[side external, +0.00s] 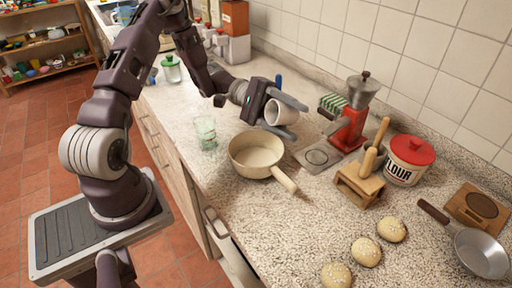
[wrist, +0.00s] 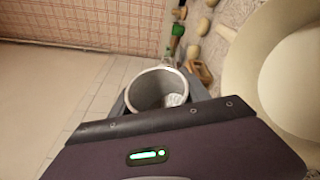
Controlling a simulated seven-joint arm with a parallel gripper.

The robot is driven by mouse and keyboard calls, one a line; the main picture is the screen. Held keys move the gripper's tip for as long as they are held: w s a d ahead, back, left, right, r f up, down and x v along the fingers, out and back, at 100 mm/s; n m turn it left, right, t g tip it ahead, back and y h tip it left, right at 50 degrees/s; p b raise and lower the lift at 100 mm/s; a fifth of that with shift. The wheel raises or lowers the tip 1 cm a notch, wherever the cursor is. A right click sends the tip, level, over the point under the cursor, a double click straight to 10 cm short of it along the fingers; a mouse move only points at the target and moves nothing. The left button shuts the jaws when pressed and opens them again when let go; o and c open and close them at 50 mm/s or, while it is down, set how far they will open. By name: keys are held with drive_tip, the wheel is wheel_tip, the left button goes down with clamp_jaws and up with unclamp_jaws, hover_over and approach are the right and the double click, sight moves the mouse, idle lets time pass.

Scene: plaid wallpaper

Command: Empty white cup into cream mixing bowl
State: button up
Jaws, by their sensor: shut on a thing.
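The white cup (side external: 281,113) is held by my gripper (side external: 299,120), which is shut on it. The cup is tilted above the counter, behind and right of the cream mixing bowl in the side view. In the wrist view, the cup's open mouth (wrist: 157,88) faces the camera, and a small pale thing (wrist: 175,100) shows inside it. The cream mixing bowl (side external: 257,153) stands upright on the counter and has a handle pointing front right. Its inside looks empty in the side view. Its rim (wrist: 232,85) shows large at the right of the wrist view.
A clear green glass (side external: 206,133) stands left of the bowl. A red grinder (side external: 349,130), a wooden utensil stand (side external: 362,184) and a flour canister (side external: 409,160) stand to the right. Several buns (side external: 366,251) lie at the front. The tiled wall bounds the back.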

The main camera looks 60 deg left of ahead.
sight(274, 108)
drive_tip(key=shift+s+a+f+m+h, duration=0.15)
drive_tip(key=shift+s+f+m+h, duration=0.25)
drive_tip(key=shift+s+m, duration=0.35)
drive_tip(key=shift+s, duration=0.2)
wheel_tip(274, 108, up, 2)
drive_tip(key=shift+s+a+m+h, duration=0.15)
drive_tip(key=shift+m+h, duration=0.15)
drive_tip(key=shift+m, duration=0.55)
drive_tip(key=shift+s+f+m+h, duration=0.25)
drive_tip(key=shift+f+m+h, duration=0.25)
drive_tip(key=shift+m, duration=0.4)
drive_tip(key=shift+s+r+m+h, duration=0.2)
drive_tip(key=shift+s+r+m, duration=0.05)
drive_tip(key=shift+r+m, duration=0.6)
drive_tip(key=shift+s+r+m+h, duration=0.2)
drive_tip(key=shift+s+r+m, duration=0.05)
drive_tip(key=shift+r+m, duration=0.6)
drive_tip(key=shift+s+r+m+g, duration=0.1)
drive_tip(key=shift+r+m+g, duration=0.05)
drive_tip(key=shift+m+g, duration=0.2)
drive_tip(key=shift+s+a+r+m+g+h, duration=0.15)
drive_tip(key=shift+m+g+h, duration=0.1)
drive_tip(key=shift+m, duration=0.3)
drive_tip(key=shift+s+f+m+g+h, duration=0.15)
drive_tip(key=shift+m+h, duration=0.1)
drive_tip(key=shift+m, duration=0.25)
drive_tip(key=shift+r, duration=0.1)
